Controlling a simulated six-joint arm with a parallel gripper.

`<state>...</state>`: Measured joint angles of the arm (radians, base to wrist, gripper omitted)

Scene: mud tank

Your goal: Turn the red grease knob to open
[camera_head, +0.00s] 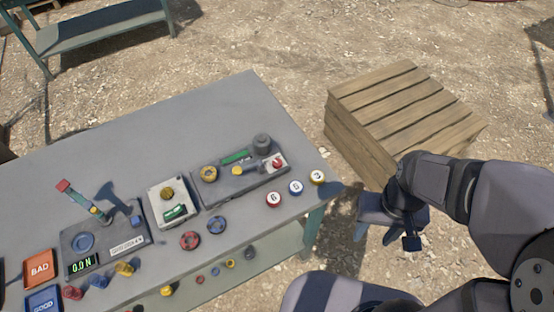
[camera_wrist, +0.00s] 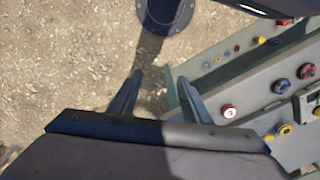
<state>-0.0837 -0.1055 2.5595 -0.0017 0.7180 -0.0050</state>
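A red wheel-shaped knob (camera_head: 190,240) sits at the front edge of the grey workbench (camera_head: 100,150), beside a blue one (camera_head: 217,225). The red knob also shows at the right edge of the wrist view (camera_wrist: 307,71), with the blue knob (camera_wrist: 281,85) near it. A smaller red knob (camera_head: 72,292) is at the bench's front left; I cannot tell from labels which red knob is the grease knob. My gripper (camera_head: 386,238) is off the bench's right end, well apart from the knobs. In the wrist view its fingers (camera_wrist: 160,77) are spread and empty.
Numbered round buttons (camera_head: 296,187) line the bench's front right corner, closest to my gripper. A control box with a yellow knob (camera_head: 209,173) and a grey box with a lever (camera_head: 75,240) stand on the bench. A wooden crate (camera_head: 400,100) stands on the ground behind my gripper.

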